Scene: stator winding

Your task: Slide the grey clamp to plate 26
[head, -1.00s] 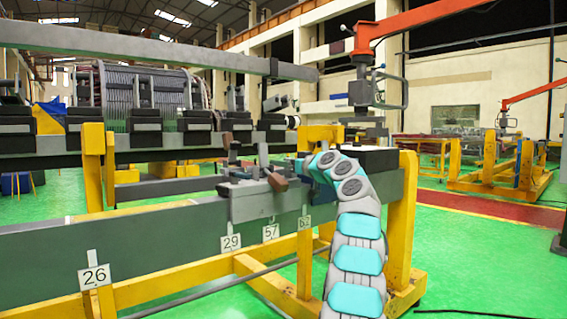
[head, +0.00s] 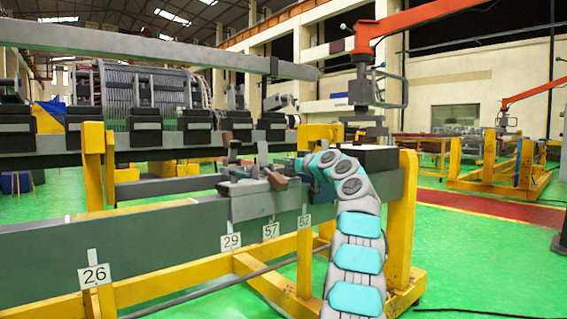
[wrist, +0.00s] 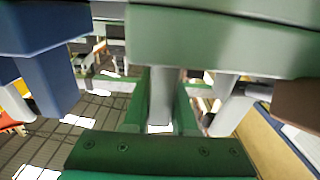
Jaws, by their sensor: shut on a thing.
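The grey clamp (head: 253,203) sits over the long grey beam (head: 150,235), above plate 29 (head: 231,242) and plate 57 (head: 271,231). Plate 26 (head: 95,277) hangs on the beam's front face, well to the left of the clamp. My arm comes up from the right and bends over to the clamp's right side. In the head view my gripper is mostly hidden behind the clamp and arm. In the wrist view my gripper (wrist: 159,108) has its two green fingers on either side of a grey upright post (wrist: 160,90) and is shut on it.
Plate 52 (head: 305,221) hangs right of plate 57. The beam's top is clear from the clamp leftward past plate 26. Yellow supports (head: 400,230) carry the beam. A second rack with dark blocks (head: 145,125) runs behind it. A red hoist arm (head: 415,20) hangs overhead.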

